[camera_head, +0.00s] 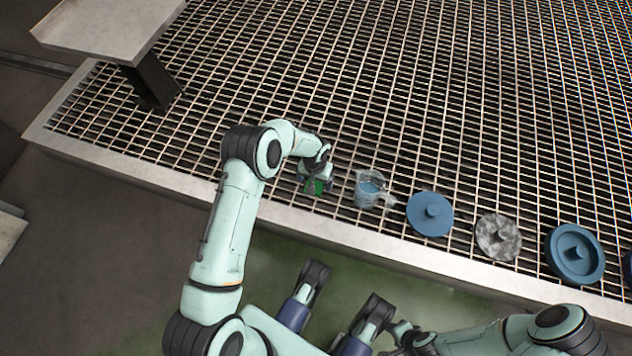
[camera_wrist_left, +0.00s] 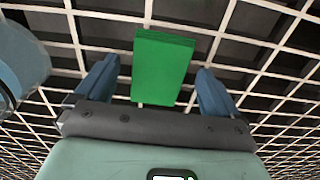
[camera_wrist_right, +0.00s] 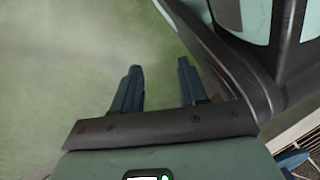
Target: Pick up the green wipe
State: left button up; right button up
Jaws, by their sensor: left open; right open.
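The green wipe (camera_head: 314,187) lies on the metal grating near its front edge, partly hidden under my left gripper in the head view. In the left wrist view the wipe (camera_wrist_left: 162,66) is a bright green rectangular block shape between the two blue fingers. My left gripper (camera_wrist_left: 155,85) is open, with a visible gap between each finger and the wipe. My right gripper (camera_wrist_right: 162,85) is open and empty, held low over the green floor in front of the grating.
A clear jug with blue contents (camera_head: 368,190) stands just right of the wipe. Further right lie a blue lidded disc (camera_head: 430,214), a grey mottled disc (camera_head: 498,237) and another blue disc (camera_head: 575,255). The grating behind is clear. A metal plate on a post (camera_head: 110,28) stands at the upper left.

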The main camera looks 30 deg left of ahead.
pick_arm(q)
jog(key=c, duration=1.1)
jog(key=shift+r, duration=0.15)
pick_arm(e)
jog(key=shift+w+r, duration=0.1)
pick_arm(q)
notch_tip(320, 180, up, 14)
jog(key=p, duration=0.4)
notch_tip(320, 180, up, 6)
jog(key=p, duration=0.1)
send_over(315, 182)
pick_arm(e)
jog(key=w+a+r+t, duration=0.2)
jog(key=w+r, duration=0.3)
jog(key=r, duration=0.2)
jog(key=shift+w+r+n, duration=0.15)
jog(key=shift+r+n, duration=0.15)
jog(key=shift+a, duration=0.1)
